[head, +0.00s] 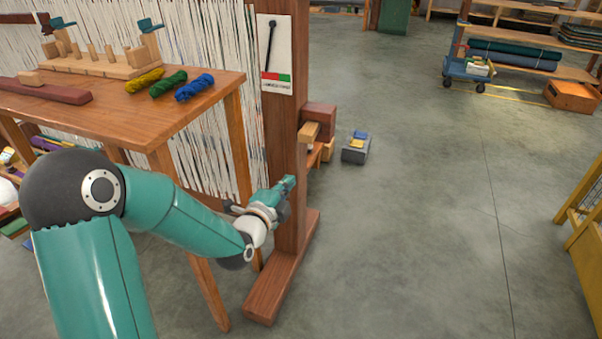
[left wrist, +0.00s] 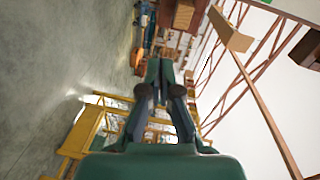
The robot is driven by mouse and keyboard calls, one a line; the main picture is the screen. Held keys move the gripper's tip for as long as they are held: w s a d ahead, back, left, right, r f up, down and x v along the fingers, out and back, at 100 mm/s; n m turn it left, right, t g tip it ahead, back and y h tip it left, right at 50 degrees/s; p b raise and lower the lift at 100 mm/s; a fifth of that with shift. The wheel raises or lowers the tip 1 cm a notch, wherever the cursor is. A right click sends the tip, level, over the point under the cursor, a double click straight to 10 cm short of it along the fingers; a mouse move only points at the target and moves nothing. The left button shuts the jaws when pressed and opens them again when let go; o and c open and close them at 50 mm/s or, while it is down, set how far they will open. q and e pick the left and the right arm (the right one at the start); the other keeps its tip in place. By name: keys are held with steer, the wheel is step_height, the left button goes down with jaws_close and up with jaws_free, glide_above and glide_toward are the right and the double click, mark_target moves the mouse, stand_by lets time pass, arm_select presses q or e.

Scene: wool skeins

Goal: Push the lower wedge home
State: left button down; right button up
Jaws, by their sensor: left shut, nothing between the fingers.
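The loom's wooden post (head: 287,130) stands upright in the middle of the head view. On its right side a pale wooden wedge-like piece (head: 310,132) sticks out below a dark red block (head: 320,114). More pale wood (head: 314,157) shows lower down, partly hidden by the post; I cannot tell which piece is the lower wedge or how far in it sits. My left gripper (head: 290,184) is in front of the post, below these pieces. In the left wrist view its fingers (left wrist: 159,66) are together with nothing between them. My right gripper is out of view.
A gauge card (head: 276,55) hangs on the post. A wooden table (head: 120,105) with yellow, green and blue skeins (head: 167,84) stands left of it. A grey box (head: 356,149) lies on the floor behind. The floor (head: 430,230) at right is clear.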

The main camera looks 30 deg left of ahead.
mark_target(305, 140)
arm_select(q)
steer(key=shift+s+a+r+m+t+y+b, duration=0.25)
steer(key=shift+a+r+m+t+y+b, duration=0.2)
steer(key=shift+a+r+m+t, duration=0.35)
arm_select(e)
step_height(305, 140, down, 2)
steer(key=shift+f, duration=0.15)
arm_select(q)
steer(key=shift+a, duration=0.1)
steer(key=x, duration=0.4)
steer(key=b+x, duration=0.1)
steer(key=x, duration=0.9)
steer(key=shift+f+b, duration=0.3)
steer(key=shift+f, duration=0.05)
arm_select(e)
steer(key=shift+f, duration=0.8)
